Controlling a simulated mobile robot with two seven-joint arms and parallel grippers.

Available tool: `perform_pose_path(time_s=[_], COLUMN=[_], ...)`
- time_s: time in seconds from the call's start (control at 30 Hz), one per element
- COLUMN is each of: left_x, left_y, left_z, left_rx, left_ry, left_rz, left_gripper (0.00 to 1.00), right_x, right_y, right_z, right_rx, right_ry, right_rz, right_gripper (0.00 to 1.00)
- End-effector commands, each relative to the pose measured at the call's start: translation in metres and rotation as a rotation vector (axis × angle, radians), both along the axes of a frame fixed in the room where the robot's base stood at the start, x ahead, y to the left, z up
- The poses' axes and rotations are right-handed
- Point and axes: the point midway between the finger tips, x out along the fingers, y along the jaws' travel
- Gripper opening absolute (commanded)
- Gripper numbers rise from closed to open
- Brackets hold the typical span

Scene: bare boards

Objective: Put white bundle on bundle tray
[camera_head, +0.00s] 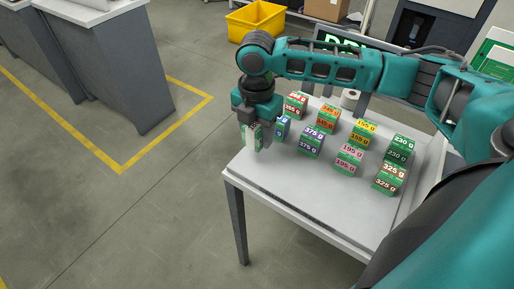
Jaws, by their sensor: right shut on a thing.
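My right gripper (253,140) is shut on a small white and green bundle (252,132), near the left edge of the pale table (262,186). The fingers point down and partly hide the bundle. Whether it touches the tabletop is hard to tell. I cannot make out a separate bundle tray. My left gripper is not in view.
Several green bundles with coloured labels stand on the table, including purple (311,141), pink (348,159), red (389,179), yellow (360,133) and orange (326,117). A blue-labelled one (282,127) is close to my gripper. The table's front left is clear. A yellow bin (256,20) stands behind.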

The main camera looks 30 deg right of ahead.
Motion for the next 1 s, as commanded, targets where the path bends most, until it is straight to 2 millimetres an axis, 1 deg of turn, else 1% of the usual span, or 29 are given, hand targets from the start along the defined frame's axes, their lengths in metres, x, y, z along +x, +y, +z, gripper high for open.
perform_pose_path(time_s=[0.07, 0.23, 0.33, 0.43, 0.67, 0.8, 0.83, 1.0], left_x=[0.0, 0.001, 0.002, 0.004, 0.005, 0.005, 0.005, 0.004], left_y=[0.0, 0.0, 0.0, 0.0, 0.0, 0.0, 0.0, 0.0], left_z=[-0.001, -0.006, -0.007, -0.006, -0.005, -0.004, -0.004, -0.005], left_rx=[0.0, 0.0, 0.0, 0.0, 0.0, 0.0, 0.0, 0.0], left_ry=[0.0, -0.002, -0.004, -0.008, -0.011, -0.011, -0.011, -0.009], left_rz=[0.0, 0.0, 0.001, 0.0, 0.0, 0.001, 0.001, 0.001], left_gripper=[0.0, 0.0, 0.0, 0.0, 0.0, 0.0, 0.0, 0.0], right_x=[0.0, -0.001, 0.0, 0.0, 0.0, 0.0, 0.0, 0.0], right_y=[0.0, 0.0, 0.0, 0.0, 0.0, 0.0, 0.0, 0.0], right_z=[-0.008, -0.039, -0.052, -0.057, -0.057, -0.06, -0.06, -0.06], right_rx=[0.001, 0.0, 0.0, 0.0, 0.0, 0.0, -0.001, 0.0], right_ry=[0.001, 0.003, 0.001, -0.001, -0.001, 0.0, 0.001, 0.001], right_rz=[0.0, 0.001, 0.0, 0.0, 0.0, 0.0, 0.0, 0.0], right_gripper=[0.11, 0.11, 0.11, 0.11, 0.11, 0.11, 0.54, 0.7])
